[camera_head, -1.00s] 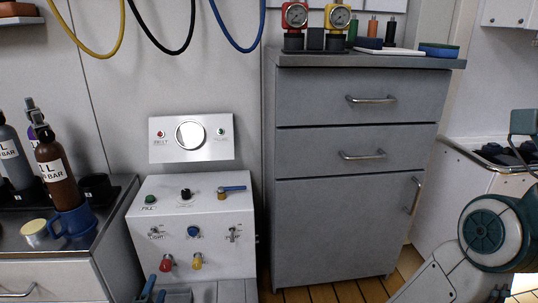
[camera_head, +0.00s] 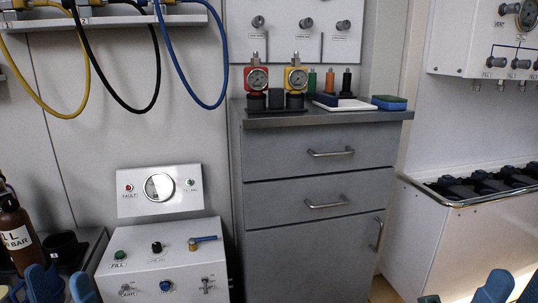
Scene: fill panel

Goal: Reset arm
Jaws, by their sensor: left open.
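My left gripper (camera_head: 64,287) shows at the bottom left edge as two blue fingers set apart, with nothing seen between them. Blue finger parts of my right gripper (camera_head: 511,289) show at the bottom right corner. The rest of it is cut off by the frame, so its opening is unclear.
A grey drawer cabinet (camera_head: 310,245) stands in the middle, with red (camera_head: 257,88) and yellow (camera_head: 295,88) gauges on top. A bottle (camera_head: 16,235) stands at left. A white unit (camera_head: 455,230) is at right. Hoses (camera_head: 150,100) hang on the wall.

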